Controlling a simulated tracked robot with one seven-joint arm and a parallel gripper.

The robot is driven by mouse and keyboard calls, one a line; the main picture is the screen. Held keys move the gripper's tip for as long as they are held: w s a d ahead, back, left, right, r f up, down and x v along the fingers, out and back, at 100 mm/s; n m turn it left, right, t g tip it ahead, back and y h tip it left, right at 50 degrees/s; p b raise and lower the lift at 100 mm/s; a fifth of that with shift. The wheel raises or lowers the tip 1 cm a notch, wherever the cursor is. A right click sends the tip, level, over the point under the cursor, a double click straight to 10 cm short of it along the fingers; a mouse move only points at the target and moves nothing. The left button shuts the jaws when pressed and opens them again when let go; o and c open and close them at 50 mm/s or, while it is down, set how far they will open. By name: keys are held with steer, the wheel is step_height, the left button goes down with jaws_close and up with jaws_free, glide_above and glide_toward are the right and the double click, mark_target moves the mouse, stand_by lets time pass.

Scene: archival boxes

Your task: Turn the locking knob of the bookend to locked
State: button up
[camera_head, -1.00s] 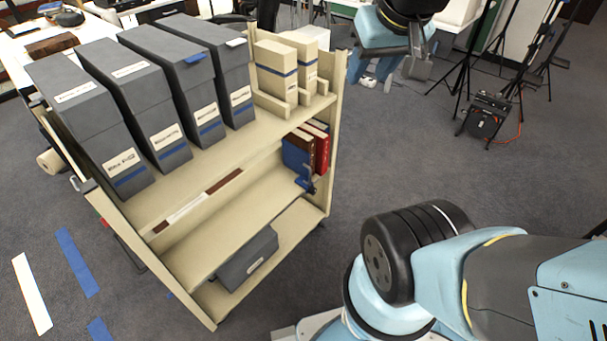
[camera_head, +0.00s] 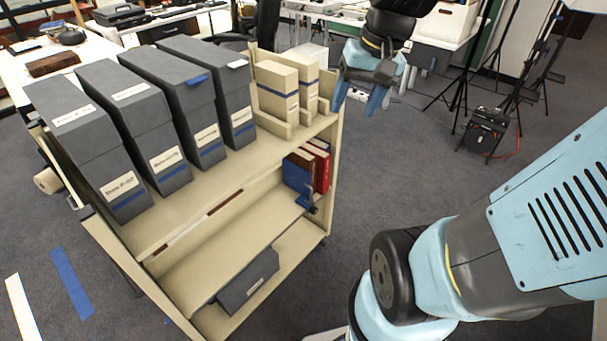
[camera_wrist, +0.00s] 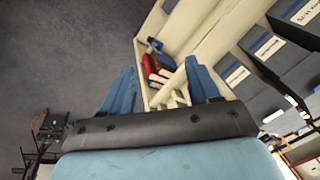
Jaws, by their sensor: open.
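The blue bookend (camera_head: 311,202) stands on the middle shelf of the cart, at the right end against a few books (camera_head: 310,167) with blue, brown and red covers. Its locking knob is too small to make out. In the wrist view the books (camera_wrist: 154,66) show between my fingers, and a small blue part (camera_wrist: 155,43) that looks like the bookend is at their far end. My gripper (camera_head: 360,103) is open and empty, with blue fingers pointing down, above and beyond the cart's right end. It also shows in the wrist view (camera_wrist: 160,88).
The cream cart (camera_head: 332,150) holds several grey archival boxes (camera_head: 183,93) and cream boxes (camera_head: 278,85) on top. A dark grey box (camera_head: 248,283) lies on the bottom shelf. Tripods and a black case (camera_head: 485,130) stand at the right.

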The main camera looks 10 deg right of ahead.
steer(key=w+d+f+m+y, duration=0.2)
steer(key=w+f+m+y, duration=0.25)
steer(key=f, duration=0.55)
steer(key=w+d+f+m+g+y, duration=0.1)
steer(key=w+f+m+y, duration=0.25)
steer(key=w+f, duration=0.4)
steer(key=w+d+f+m+y, duration=0.25)
steer(key=w+f+y, duration=0.2)
steer(key=f, duration=0.65)
steer(key=d+f+m+t+y, duration=0.1)
steer(key=d+f+m+t, duration=0.2)
steer(key=f+m+t, duration=0.9)
steer(key=m+t+h, duration=0.2)
steer(key=m+h, duration=0.3)
glide_toward(317, 212)
steer(key=shift+n, duration=0.25)
steer(key=x, duration=0.8)
steer(key=shift+w+a, duration=0.15)
steer(key=shift+a, duration=0.25)
steer(key=shift+c, duration=0.3)
steer(key=shift+d, duration=0.15)
steer(key=c, duration=1)
